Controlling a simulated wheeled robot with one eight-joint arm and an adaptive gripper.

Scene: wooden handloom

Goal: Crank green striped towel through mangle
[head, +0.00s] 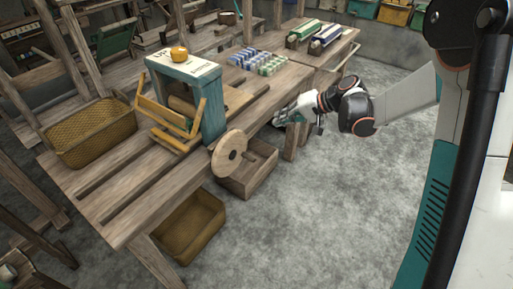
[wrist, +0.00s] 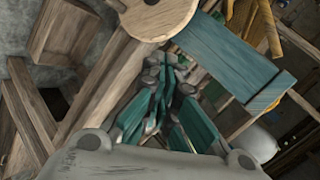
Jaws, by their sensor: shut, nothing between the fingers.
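The mangle (head: 213,110) is a teal frame standing on the wooden table, with a round wooden crank disc (head: 230,153) on its near right side. The disc is also at the top of the wrist view (wrist: 158,12), next to a teal beam (wrist: 225,55). A green and white striped bundle (head: 303,30), which looks like the towel, lies at the far end of the table. My gripper (head: 283,117) is beside the table's right edge, apart from the disc and to its right. Its fingers (wrist: 170,72) look shut and empty. The mangle's rollers are mostly hidden.
A blue and white striped bundle (head: 326,38) lies beside the green one. Small blue and green pieces (head: 258,62) sit in rows behind the mangle. A yellow basket (head: 95,132) is on the table at left. A wooden box (head: 247,178) is below the disc. The floor at right is clear.

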